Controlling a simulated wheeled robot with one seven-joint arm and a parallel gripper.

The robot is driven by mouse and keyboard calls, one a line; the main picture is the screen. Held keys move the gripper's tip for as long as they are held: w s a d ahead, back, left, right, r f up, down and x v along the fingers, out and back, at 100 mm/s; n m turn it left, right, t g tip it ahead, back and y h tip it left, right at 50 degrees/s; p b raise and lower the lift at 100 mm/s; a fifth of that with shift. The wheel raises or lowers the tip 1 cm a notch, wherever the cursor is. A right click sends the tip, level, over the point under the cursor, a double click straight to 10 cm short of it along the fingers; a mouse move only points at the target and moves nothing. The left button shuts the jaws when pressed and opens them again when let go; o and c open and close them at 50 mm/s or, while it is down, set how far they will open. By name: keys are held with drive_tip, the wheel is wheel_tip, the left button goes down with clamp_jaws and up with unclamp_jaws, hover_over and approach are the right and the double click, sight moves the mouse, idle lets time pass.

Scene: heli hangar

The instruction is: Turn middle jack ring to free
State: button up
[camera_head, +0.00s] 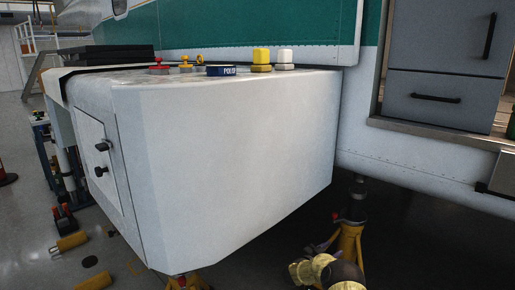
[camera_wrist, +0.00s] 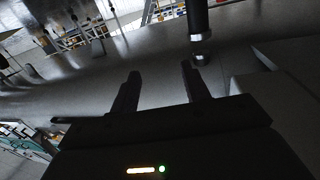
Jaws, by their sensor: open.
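Yellow jack parts show low in the head view. One yellow jack (camera_head: 350,240) with a dark top stands under the hull at right. The top of another yellow piece (camera_head: 185,282) shows at the bottom edge, below the white sponson, mostly cut off. I cannot tell which is the middle jack, and no ring setting is readable. My gripper (camera_wrist: 160,70) shows in the wrist view with two dark fingers apart and nothing between them. It points over open grey floor, with a dark upright post (camera_wrist: 198,25) beyond it.
The white sponson (camera_head: 230,160) fills the middle of the head view, with caps and knobs on top. A brass-coloured rounded part (camera_head: 318,268) lies at the lower right, unclear. Grey drawers (camera_head: 440,100) stand at right. A yellow cylinder (camera_head: 70,242) lies on the floor at left.

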drive_tip(key=w+a+r+n+t+y, duration=0.2)
drive_tip(key=a+r+n+t+y, duration=0.3)
drive_tip(key=a+r+y, duration=0.4)
drive_tip(key=s+a+r+n+g+y, duration=0.35)
drive_tip(key=s+a+r+n, duration=0.2)
drive_tip(key=s, duration=0.25)
drive_tip(key=s+d+g+y, duration=0.2)
drive_tip(key=s+g, duration=0.7)
drive_tip(key=s, duration=2.9)
wheel_tip(320, 180, up, 44)
drive_tip(key=p, duration=4.4)
drive_tip(key=shift+w+a+r+p, duration=0.15)
drive_tip(key=shift+a+p, duration=0.1)
drive_tip(key=shift+p, duration=0.05)
